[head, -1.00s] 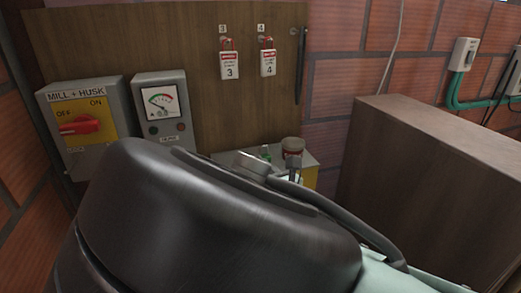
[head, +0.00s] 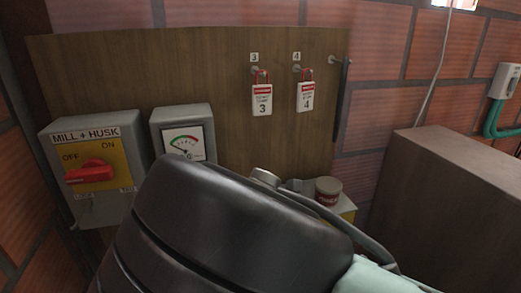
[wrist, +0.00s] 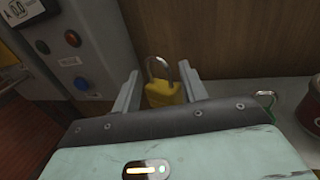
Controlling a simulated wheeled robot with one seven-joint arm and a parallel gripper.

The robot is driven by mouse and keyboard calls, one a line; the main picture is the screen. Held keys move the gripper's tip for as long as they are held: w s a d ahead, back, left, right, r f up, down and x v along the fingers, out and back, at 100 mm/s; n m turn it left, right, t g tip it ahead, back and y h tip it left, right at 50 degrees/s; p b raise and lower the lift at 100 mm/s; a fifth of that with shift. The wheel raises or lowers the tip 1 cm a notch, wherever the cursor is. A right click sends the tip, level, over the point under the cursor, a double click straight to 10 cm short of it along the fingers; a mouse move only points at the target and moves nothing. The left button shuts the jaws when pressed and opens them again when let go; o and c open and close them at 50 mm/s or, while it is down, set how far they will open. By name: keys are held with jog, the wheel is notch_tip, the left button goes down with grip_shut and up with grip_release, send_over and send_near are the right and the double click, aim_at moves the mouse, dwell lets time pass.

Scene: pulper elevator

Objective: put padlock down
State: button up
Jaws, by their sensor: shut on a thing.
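The padlock (wrist: 162,93) has a yellow body and a grey shackle standing up. In the wrist view it sits between the two fingers of my gripper (wrist: 160,90), which is shut on it. The wooden board is behind it, and a pale ledge (wrist: 232,92) lies to its right. I cannot tell whether the padlock touches the surface below. In the head view my dark arm hides the padlock and most of the gripper.
A red can (head: 328,190) stands on the ledge, with a green-looped item (wrist: 266,99) beside it in the wrist view. The mill switch box (head: 95,165) and meter box (head: 185,140) are left. Tags 3 (head: 262,98) and 4 (head: 306,96) hang above. A brown cabinet (head: 450,190) stands right.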

notch_tip(320, 180, down, 5)
jog(key=shift+r+p, duration=0.2)
jog(key=shift+p, duration=0.65)
jog(key=shift+f, duration=0.25)
jog(key=shift+f, duration=0.2)
jog(key=o, duration=1)
jog(key=shift+r, duration=0.1)
jog(key=shift+o, duration=0.2)
